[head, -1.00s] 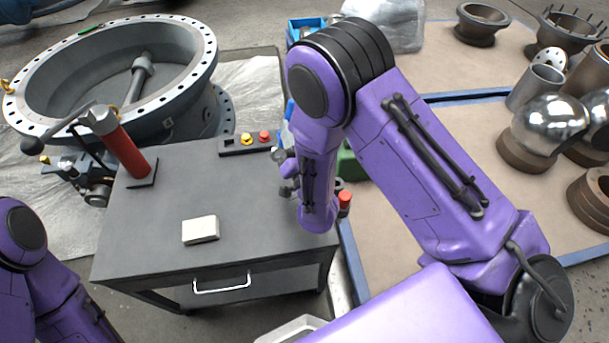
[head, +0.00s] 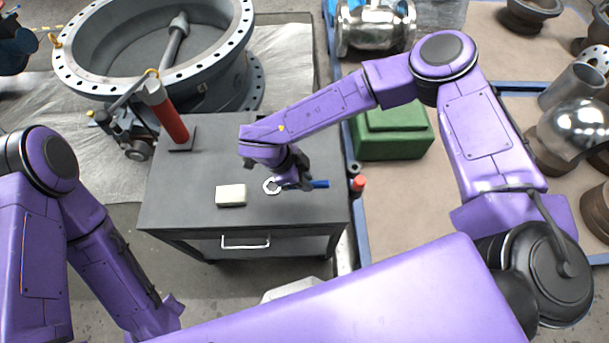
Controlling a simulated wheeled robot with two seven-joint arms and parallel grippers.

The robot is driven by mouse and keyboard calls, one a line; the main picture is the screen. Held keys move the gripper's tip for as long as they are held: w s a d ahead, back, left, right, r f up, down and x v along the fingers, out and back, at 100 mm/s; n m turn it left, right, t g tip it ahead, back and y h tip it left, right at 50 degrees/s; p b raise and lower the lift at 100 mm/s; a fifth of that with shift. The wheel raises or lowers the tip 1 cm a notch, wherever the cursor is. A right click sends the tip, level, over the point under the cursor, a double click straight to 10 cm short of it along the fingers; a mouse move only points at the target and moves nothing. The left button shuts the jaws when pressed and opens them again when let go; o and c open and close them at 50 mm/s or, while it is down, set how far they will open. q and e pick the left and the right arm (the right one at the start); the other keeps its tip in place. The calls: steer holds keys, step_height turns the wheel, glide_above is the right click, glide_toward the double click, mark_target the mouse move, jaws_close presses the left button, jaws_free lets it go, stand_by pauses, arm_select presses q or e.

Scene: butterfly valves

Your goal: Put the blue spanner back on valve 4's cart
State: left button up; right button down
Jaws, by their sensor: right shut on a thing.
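The blue spanner (head: 318,184) lies across my right gripper (head: 292,183), with its silver ring end to the left and its blue handle to the right. The right gripper points down and is shut on the spanner's middle. The spanner is over the right half of the dark grey cart top (head: 215,155); I cannot tell whether it touches the surface. My left arm shows at the lower left, but its gripper is out of view.
A pale block (head: 231,195) sits on the cart just left of the spanner. A red cylinder (head: 168,118) stands at the cart's back left. A large flanged valve (head: 155,45) is behind. A green box (head: 392,132) and a red-topped object (head: 358,184) are to the right.

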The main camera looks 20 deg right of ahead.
step_height(320, 180, down, 8)
steer(key=b, duration=0.7)
steer(key=shift+r, duration=0.2)
step_height(320, 180, down, 2)
steer(key=shift+b, duration=0.3)
steer(key=c, duration=0.9)
jaws_free()
steer(key=v, duration=1)
steer(key=shift+a+r, duration=0.1)
steer(key=shift+r, duration=0.15)
